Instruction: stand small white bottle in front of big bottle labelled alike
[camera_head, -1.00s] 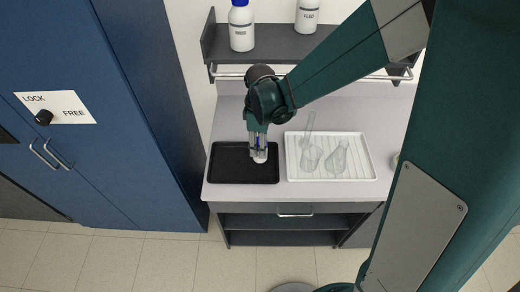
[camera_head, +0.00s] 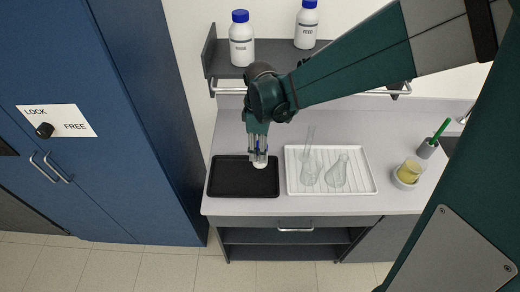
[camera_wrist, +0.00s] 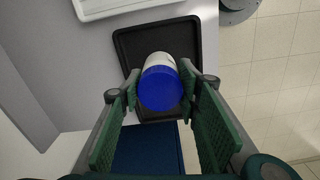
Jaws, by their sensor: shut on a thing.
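The small white bottle (camera_head: 260,165) with a blue cap (camera_wrist: 160,90) is between the fingers of my gripper (camera_head: 258,153). The wrist view looks down on its cap, with the fingers (camera_wrist: 159,83) shut on it from both sides. It is over the black tray (camera_head: 228,190); whether its base touches the tray I cannot tell. Its label does not show. Two big white bottles with blue caps stand on the wall shelf. The right one (camera_head: 307,28) reads FEED. The left one (camera_head: 241,48) has a label too small to read surely.
A white ribbed tray (camera_head: 365,187) with clear glassware (camera_head: 337,172) is right of the black tray. A rail (camera_head: 230,91) runs along the shelf front. A bowl with a yellow thing (camera_head: 408,174) and a cup with a green brush (camera_head: 428,149) stand farther right. A blue cabinet (camera_head: 120,130) is at left.

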